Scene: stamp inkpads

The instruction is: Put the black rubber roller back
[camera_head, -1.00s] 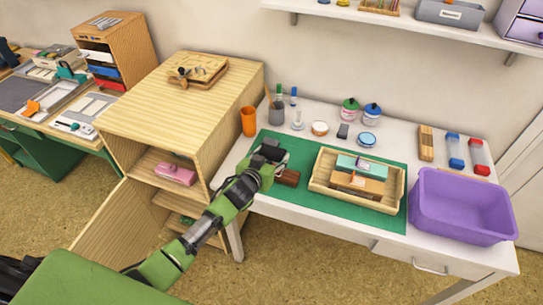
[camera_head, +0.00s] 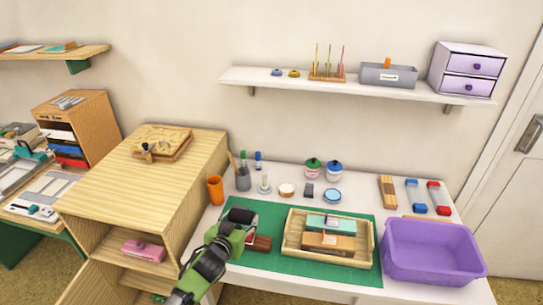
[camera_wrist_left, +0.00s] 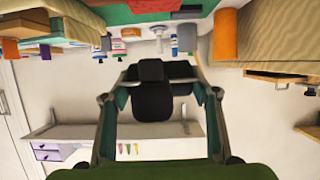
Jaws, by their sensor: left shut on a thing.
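My left gripper (camera_head: 236,222) is above the left part of the green mat (camera_head: 285,265). It is shut on a dark, rounded thing, the black rubber roller (camera_head: 241,214). My right gripper is not in view.
A wooden tray (camera_head: 290,234) with boxes and a purple bin (camera_head: 388,252) stand to the right. An orange cup (camera_head: 215,189) and jars line the back. A wall shelf (camera_head: 290,81) holds a grey bin (camera_head: 388,75) and drawers (camera_head: 466,73). A wooden cabinet (camera_head: 110,195) stands left.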

